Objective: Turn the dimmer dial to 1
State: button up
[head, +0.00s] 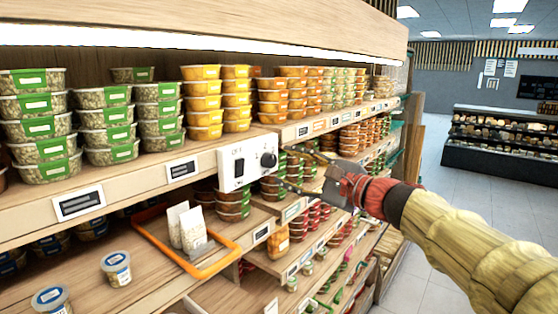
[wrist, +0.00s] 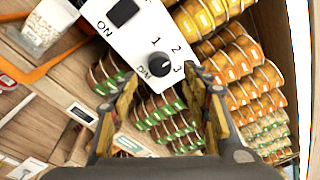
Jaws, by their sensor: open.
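The dimmer dial (head: 268,160) is a round black knob at the right end of a white control box (head: 238,168) on the shelf's front edge. In the wrist view, the dial (wrist: 160,64) sits on the white panel (wrist: 138,38) with DIM, 1, 2 and 3 printed around it. I cannot surely read which mark it points to. A black switch (wrist: 123,12) marked ON is beside it. My gripper (head: 285,168) is open and empty, facing the dial from the right. In the wrist view, my fingertips (wrist: 162,80) are spread either side of the dial's line, apparently short of it.
Stacked green-labelled tubs (head: 40,127) and orange tubs (head: 203,103) fill the upper shelf. Below the box are more tubs (head: 232,203) and an orange-rimmed tray (head: 205,268) with white packets (head: 187,228). The aisle floor (head: 432,150) at right is clear.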

aim_at(272, 162)
jog(key=p+x, duration=0.1)
jog(key=x, duration=0.2)
jog(key=shift+w+a+r, duration=0.1)
jog(key=shift+a+r, duration=0.05)
jog(key=shift+a, duration=0.25)
jog(key=shift+w+a, duration=0.25)
jog(key=shift+w, duration=0.15)
jog(key=shift+s, duration=0.1)
jog(key=c, duration=0.4)
jog(key=c, duration=0.7)
jog(key=shift+c, duration=0.3)
